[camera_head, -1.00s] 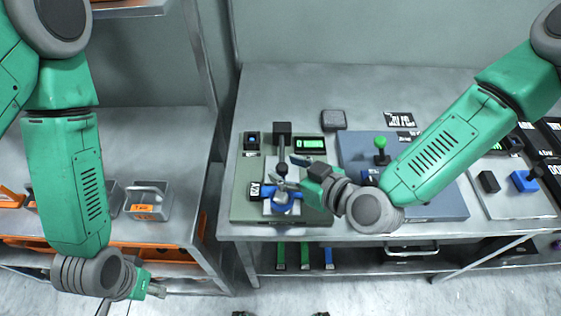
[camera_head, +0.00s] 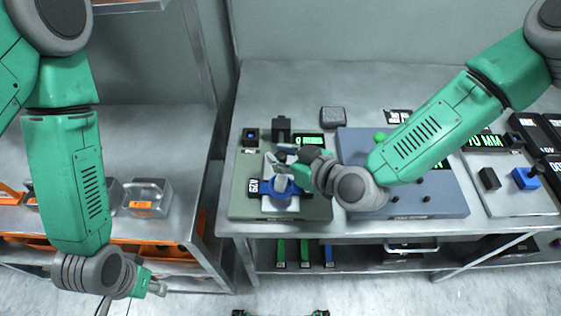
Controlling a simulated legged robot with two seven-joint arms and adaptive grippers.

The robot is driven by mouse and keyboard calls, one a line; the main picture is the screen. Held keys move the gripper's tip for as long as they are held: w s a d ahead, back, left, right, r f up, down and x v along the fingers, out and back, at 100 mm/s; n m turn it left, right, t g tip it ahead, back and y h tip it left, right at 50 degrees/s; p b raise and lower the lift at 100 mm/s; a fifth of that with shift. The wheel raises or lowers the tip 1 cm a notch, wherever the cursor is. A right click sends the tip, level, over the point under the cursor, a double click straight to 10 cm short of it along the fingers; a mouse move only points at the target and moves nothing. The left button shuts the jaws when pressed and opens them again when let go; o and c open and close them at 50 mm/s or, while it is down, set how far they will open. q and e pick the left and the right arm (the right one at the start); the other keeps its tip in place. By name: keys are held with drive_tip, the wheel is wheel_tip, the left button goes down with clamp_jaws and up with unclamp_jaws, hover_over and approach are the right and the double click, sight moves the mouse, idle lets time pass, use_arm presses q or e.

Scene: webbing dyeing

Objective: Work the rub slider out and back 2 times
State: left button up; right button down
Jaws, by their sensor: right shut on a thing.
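The rub slider unit is a grey-green panel (camera_head: 243,207) on the bench, with a pale central track (camera_head: 282,206) and a dark block (camera_head: 281,127) at its far end. A blue piece (camera_head: 279,186) sits on the track, partly covered by my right gripper. My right gripper (camera_head: 278,158) reaches in from the right over the track and is shut on the slider's handle, which its fingers and wrist mostly hide. My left gripper (camera_head: 158,289) hangs low at the left, away from the unit. Its fingers are too small to read.
A blue-grey panel (camera_head: 440,200) with a green knob (camera_head: 380,136) stands to the right, under my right arm. A pale board (camera_head: 508,200) with black and blue blocks lies further right. A grey pad (camera_head: 333,117) lies behind.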

sight(282, 137)
drive_tip(key=w+b, duration=0.1)
drive_tip(key=w, duration=0.3)
drive_tip(key=w+b, duration=0.2)
drive_tip(key=w, duration=0.2)
drive_tip(key=shift+w+f, duration=0.2)
drive_tip(key=shift+w, duration=0.1)
drive_tip(key=shift+w+d, duration=0.1)
drive_tip(key=shift+w, duration=0.15)
drive_tip(key=shift+r, duration=0.2)
drive_tip(key=c, duration=1.3)
unclamp_jaws()
drive_tip(key=shift+w, duration=0.15)
drive_tip(key=shift+d, duration=0.1)
drive_tip(key=shift+d, duration=0.1)
drive_tip(key=v, duration=1.1)
drive_tip(key=shift+s+d, duration=0.25)
drive_tip(key=shift+s, duration=0.1)
